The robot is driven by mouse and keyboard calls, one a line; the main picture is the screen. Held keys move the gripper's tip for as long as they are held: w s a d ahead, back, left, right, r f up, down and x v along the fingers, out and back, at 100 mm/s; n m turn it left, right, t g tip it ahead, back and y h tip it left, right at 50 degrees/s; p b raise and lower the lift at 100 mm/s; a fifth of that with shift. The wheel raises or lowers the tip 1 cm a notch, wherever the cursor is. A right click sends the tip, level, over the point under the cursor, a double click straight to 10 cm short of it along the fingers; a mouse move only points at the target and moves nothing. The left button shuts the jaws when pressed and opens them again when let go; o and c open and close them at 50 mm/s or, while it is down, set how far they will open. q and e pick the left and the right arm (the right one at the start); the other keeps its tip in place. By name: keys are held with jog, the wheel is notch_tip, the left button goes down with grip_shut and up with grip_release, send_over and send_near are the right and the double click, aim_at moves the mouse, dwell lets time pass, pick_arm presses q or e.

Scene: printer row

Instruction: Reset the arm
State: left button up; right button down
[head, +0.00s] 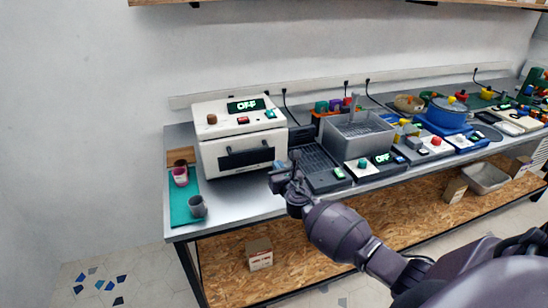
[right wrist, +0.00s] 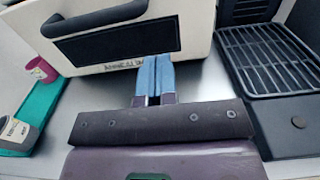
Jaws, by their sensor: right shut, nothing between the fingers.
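My right gripper (head: 289,163) is shut and empty in front of the right side of the white oven, above the counter's front part. In the right wrist view its two blue fingers (right wrist: 153,76) are pressed together and point toward the oven front. The white oven (head: 212,153) has a dark handle, a closed front door and a display reading OFF; its door also shows in the right wrist view (right wrist: 118,42). My right arm (head: 338,232) reaches in from the lower right of the head view. My left gripper is not in view.
A grey counter (head: 240,203) carries a teal mat (head: 181,207) with a grey mug (head: 197,206) and a pink cup (head: 180,176) at left. A black grill (head: 316,162), grey sink (head: 357,137) and blue pot (head: 447,112) stand to the right. A cardboard box (head: 259,254) sits on the lower shelf.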

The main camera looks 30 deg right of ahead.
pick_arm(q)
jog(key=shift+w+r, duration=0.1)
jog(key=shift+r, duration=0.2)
pick_arm(e)
jog(key=shift+v, duration=1.45)
jog(key=shift+f, duration=0.1)
